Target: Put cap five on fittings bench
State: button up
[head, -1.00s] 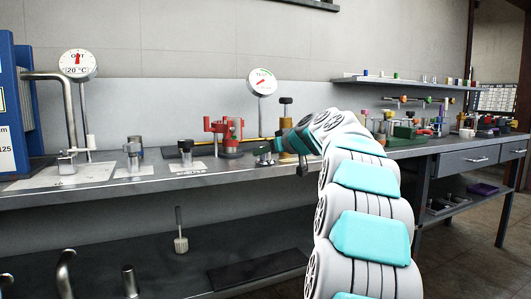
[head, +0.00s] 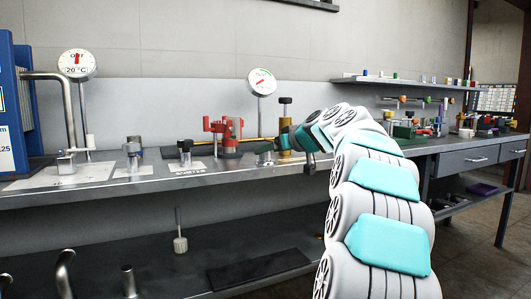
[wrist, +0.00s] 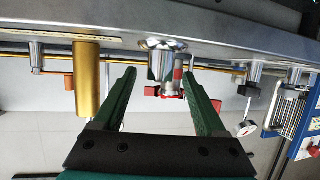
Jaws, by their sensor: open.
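My gripper (head: 268,148) is low over the front of the grey bench (head: 225,174), beside the gold cylinder. In the wrist view its two green fingers (wrist: 160,78) are spread apart. A silver, wide-flanged fitting (wrist: 162,47) shows between and beyond them, and I cannot tell whether they touch it. The gripper appears to hold nothing. No label marks any piece as cap five, so I cannot tell which one it is.
A gold cylinder (head: 285,122) stands close to my gripper, also in the wrist view (wrist: 87,80). A red clamp-like device (head: 226,137) and a dial (head: 262,82) stand behind. Dark-topped (head: 185,150) and silver (head: 132,155) fittings are left. A second bench (head: 470,160) with drawers is right.

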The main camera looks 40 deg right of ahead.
jog(key=v, duration=0.9)
jog(key=shift+a, duration=0.15)
jog(key=a+f+g+y, duration=0.1)
jog(key=a+f+g, duration=0.1)
jog(key=a+f, duration=0.45)
jog(key=a+f+n+g+y, duration=0.1)
jog(key=a+f, duration=0.2)
jog(key=a, duration=0.6)
jog(key=a+f+g+y, duration=0.2)
jog(key=a+f, duration=0.2)
jog(key=a, duration=0.3)
jog(key=s+a+f+g, duration=0.5)
jog(key=s+a+f, duration=0.5)
jog(key=a+f, duration=0.35)
jog(key=s+f+g+h, duration=0.1)
jog(key=s+f+g, duration=0.1)
jog(key=s+f, duration=0.2)
jog(key=s+a+f+g+h, duration=0.1)
jog(key=s+f, duration=0.3)
jog(key=s, duration=0.7)
jog(key=s+a+f+g+h, duration=0.1)
jog(key=s+f+g, duration=0.1)
jog(key=s+f, duration=0.3)
jog(key=s, duration=0.2)
jog(key=shift+s+m+g+h, duration=0.3)
jog(key=shift+g, duration=0.1)
